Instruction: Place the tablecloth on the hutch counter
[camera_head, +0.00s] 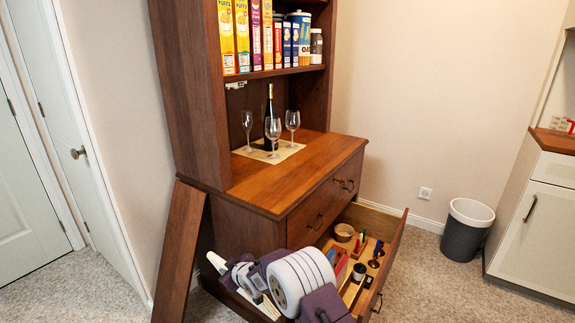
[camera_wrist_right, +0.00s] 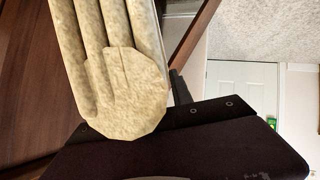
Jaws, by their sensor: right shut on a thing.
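A beige, speckled cloth folded into thick rolls (camera_wrist_right: 115,85), apparently the tablecloth, fills the upper left of the right wrist view. My right gripper (camera_wrist_right: 165,125) is shut on it; its dark body covers the lower part of that view. In the head view my right gripper (camera_head: 248,282) is low in front of the hutch, left of the open drawer and below the counter. A pale strip beside it may be the cloth, mostly hidden by my arm. The hutch counter (camera_head: 310,178) is bare wood at its front and right. My left gripper is not in view.
A beige mat (camera_head: 243,151) on the counter bears a dark bottle (camera_head: 269,112) and several wine glasses (camera_head: 292,120). The pulled-out drawer (camera_head: 392,250) holds assorted items. A wooden panel (camera_head: 178,250) leans at the left. A grey bin (camera_head: 466,232) stands at right.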

